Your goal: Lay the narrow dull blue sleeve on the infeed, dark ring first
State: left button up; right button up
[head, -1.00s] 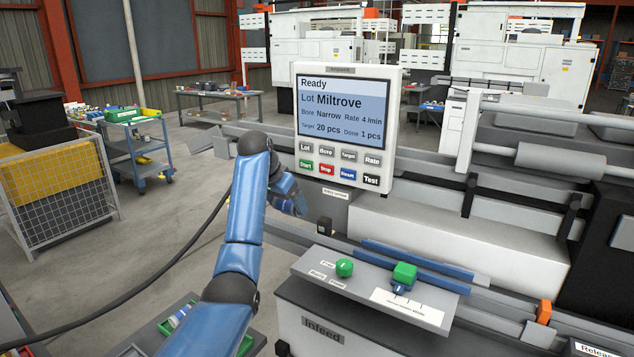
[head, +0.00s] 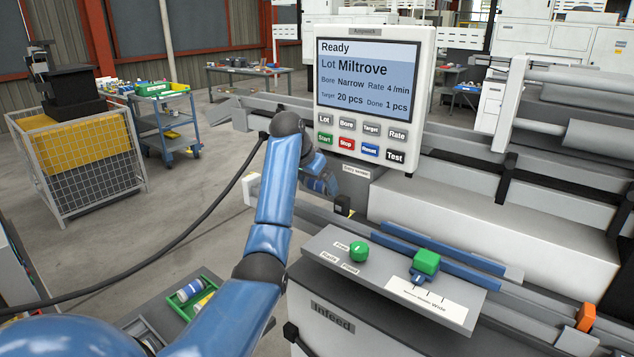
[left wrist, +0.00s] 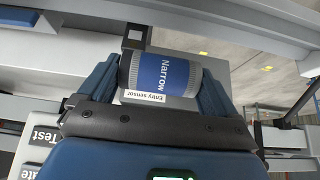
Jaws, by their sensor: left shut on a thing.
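My left gripper (left wrist: 158,85) is shut on a sleeve (left wrist: 172,75) with a blue label reading "Narrow" and grey ends. The sleeve lies crosswise between the two blue fingers in the left wrist view. In the head view, the left gripper (head: 325,183) is below the control panel, near the "Entry sensor" label (head: 356,171), and the sleeve is hard to make out. The infeed (head: 333,316) is at lower right, its blue guide rails (head: 450,262) beyond a sloping control plate. My right gripper is not in view.
The panel (head: 370,95) reads Ready, lot Miltrove, bore Narrow. A small black block (left wrist: 135,37) is close to the sleeve in the wrist view. A green tray (head: 208,283) with sleeves is at lower left. A green knob (head: 359,251) and green block (head: 426,261) stand on the control plate.

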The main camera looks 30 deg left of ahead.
pick_arm(q)
jog(key=f+b, duration=0.2)
jog(key=f, duration=0.1)
jog(key=shift+s+b, duration=0.3)
jog(key=shift+b, duration=0.05)
jog(key=shift+f+p, duration=0.2)
jog(key=shift+p, duration=0.1)
jog(key=shift+w+f, duration=0.15)
jog(key=shift+f, duration=1.15)
jog(key=o, duration=1)
jog(key=shift+c, duration=0.2)
